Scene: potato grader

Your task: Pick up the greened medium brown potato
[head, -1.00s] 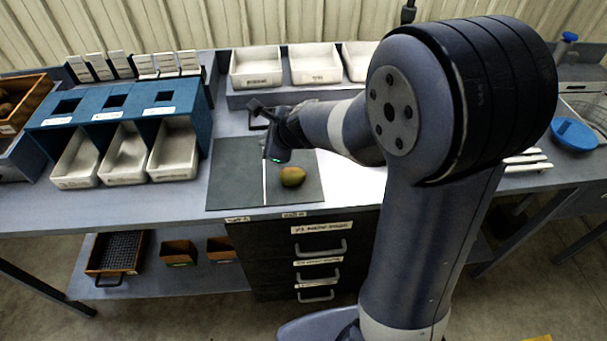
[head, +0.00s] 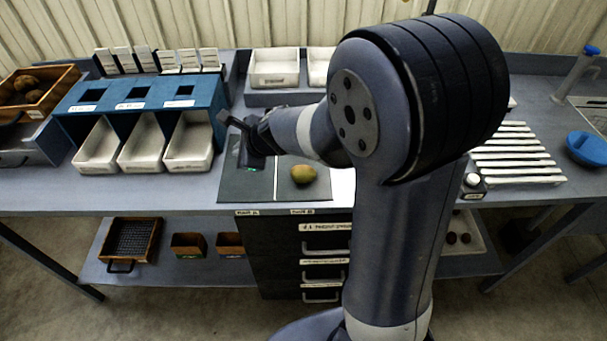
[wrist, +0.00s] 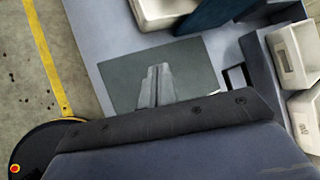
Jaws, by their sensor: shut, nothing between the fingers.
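A brown potato (head: 303,174) with a greenish tint lies on the right part of the dark mat (head: 232,184) in the head view. It is not visible in the wrist view. My gripper (wrist: 158,72) is shut and empty, over the mat in the wrist view. In the head view the gripper's dark body is left of the potato and apart from it, above the mat's left part; its fingertips are hard to make out there.
A blue stand (head: 65,116) with white bins (head: 190,162) is left of the mat. More white bins (head: 275,82) stand behind it. A wooden crate (head: 62,84) with potatoes is far left. A white slatted rack (head: 515,165) and blue dish (head: 588,149) are at right.

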